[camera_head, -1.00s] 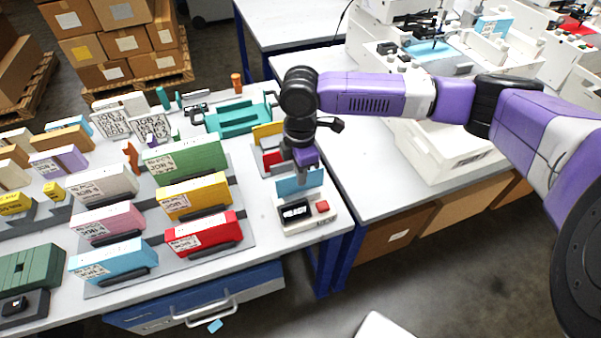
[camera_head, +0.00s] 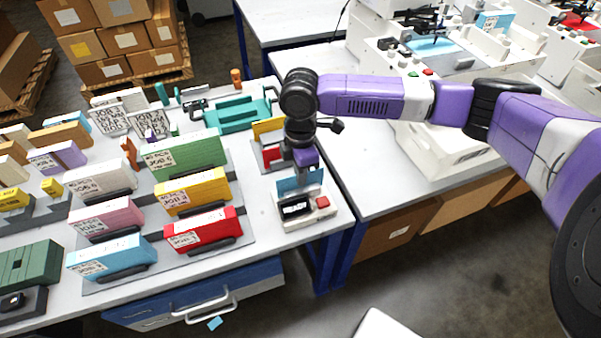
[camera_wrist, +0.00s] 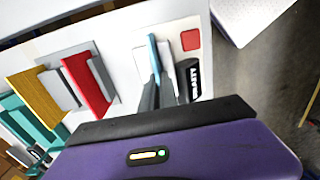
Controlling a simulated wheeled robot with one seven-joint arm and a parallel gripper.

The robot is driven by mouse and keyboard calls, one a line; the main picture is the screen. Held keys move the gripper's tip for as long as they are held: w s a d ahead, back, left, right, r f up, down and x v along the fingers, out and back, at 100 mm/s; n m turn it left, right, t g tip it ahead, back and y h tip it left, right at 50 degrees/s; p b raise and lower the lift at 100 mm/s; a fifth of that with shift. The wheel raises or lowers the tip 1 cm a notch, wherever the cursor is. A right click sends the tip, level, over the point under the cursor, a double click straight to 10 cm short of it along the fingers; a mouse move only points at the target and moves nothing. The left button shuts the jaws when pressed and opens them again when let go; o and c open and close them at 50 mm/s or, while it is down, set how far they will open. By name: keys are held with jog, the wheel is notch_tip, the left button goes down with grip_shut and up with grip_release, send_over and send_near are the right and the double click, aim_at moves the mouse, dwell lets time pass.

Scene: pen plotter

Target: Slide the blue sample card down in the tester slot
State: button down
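The blue sample card (camera_head: 290,187) stands upright in the slot of the white tester (camera_head: 316,216) at the table's right end. It shows edge-on as a thin blue strip in the wrist view (camera_wrist: 153,50). My gripper (camera_head: 307,172) is above the tester, pointing down. In the wrist view, its grey fingers (camera_wrist: 158,92) are closed on either side of the card. The slot and the card's lower edge are hidden. The tester has a dark display (camera_wrist: 194,80) and a red button (camera_head: 322,202).
A holder with yellow and red cards (camera_head: 268,146) stands just behind the tester. Rows of coloured job boxes (camera_head: 194,193) are to the left. A teal tray (camera_head: 238,116) lies farther back. The neighbouring table (camera_head: 375,190) is clear at its front.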

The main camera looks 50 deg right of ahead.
jog(key=shift+f, duration=0.25)
jog(key=c, duration=1.6)
grip_release()
jog(key=shift+o, duration=0.2)
jog(key=shift+r+b, duration=0.4)
jog(key=shift+r, duration=3.5)
